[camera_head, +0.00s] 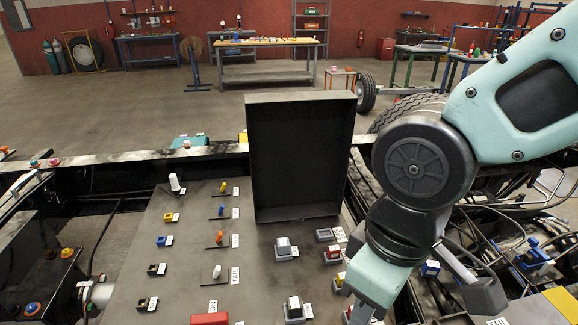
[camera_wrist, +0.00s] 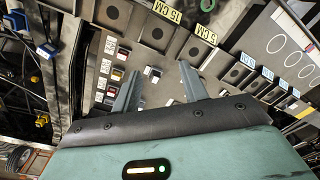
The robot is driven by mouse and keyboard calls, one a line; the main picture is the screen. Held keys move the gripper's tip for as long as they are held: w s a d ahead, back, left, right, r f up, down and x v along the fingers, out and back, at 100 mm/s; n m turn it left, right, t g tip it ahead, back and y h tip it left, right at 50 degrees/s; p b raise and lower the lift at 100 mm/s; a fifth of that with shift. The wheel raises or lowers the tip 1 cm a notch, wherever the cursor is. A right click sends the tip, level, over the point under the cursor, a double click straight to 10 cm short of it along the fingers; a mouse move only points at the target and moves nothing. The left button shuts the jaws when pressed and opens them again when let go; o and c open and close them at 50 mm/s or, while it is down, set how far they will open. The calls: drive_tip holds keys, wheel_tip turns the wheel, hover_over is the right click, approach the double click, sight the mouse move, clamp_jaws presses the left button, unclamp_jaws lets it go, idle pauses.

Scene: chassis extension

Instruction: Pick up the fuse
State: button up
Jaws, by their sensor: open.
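The panel (camera_head: 190,285) carries several small blocks that could be fuses; I cannot tell which one the task means. They include a yellow block (camera_head: 172,217), a blue block (camera_head: 164,240), a black block (camera_head: 156,269) and grey-based blocks (camera_head: 285,250). My gripper (camera_wrist: 158,82) is open and empty in the wrist view, with its two fingers apart and pointing at the panel. A white-topped block (camera_wrist: 153,72) shows between the fingers, beyond their tips. In the head view, my gripper's end is at the lower right over the panel edge, its fingers cut off.
A black open lid (camera_head: 300,155) stands upright behind the panel. Levers with coloured knobs (camera_head: 219,237) and a red switch (camera_head: 209,319) rise from the panel. Dark chassis rails (camera_head: 120,158) and cables (camera_head: 500,230) surround it. Workbenches (camera_head: 265,60) stand far behind.

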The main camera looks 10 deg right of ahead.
drive_tip(key=w+d+f+n+b, duration=0.1)
drive_tip(key=w+d+f+n, duration=0.15)
drive_tip(key=w, duration=0.45)
drive_tip(key=w+d+f+n+y, duration=0.1)
drive_tip(key=w+d+f+n, duration=0.1)
drive_tip(key=w+d+n, duration=0.35)
drive_tip(key=w+d+f+n+b, duration=0.1)
drive_tip(key=w+f+n, duration=0.15)
drive_tip(key=w, duration=0.55)
drive_tip(key=f, duration=0.4)
drive_tip(key=a+f+b, duration=0.1)
drive_tip(key=f, duration=0.3)
drive_tip(key=f+b, duration=0.1)
drive_tip(key=f, duration=0.3)
drive_tip(key=shift+w+a, duration=0.1)
drive_tip(key=shift+a, duration=0.25)
drive_tip(key=shift+s+a+f+b, duration=0.1)
drive_tip(key=shift+a+f, duration=0.05)
drive_tip(key=shift+f, duration=0.75)
drive_tip(key=shift+s+a+f+b, duration=0.1)
drive_tip(key=shift+f, duration=0.75)
drive_tip(key=shift+s+a+f+b, duration=0.1)
drive_tip(key=shift+a+f, duration=0.05)
drive_tip(key=shift+f, duration=0.75)
clamp_jaws()
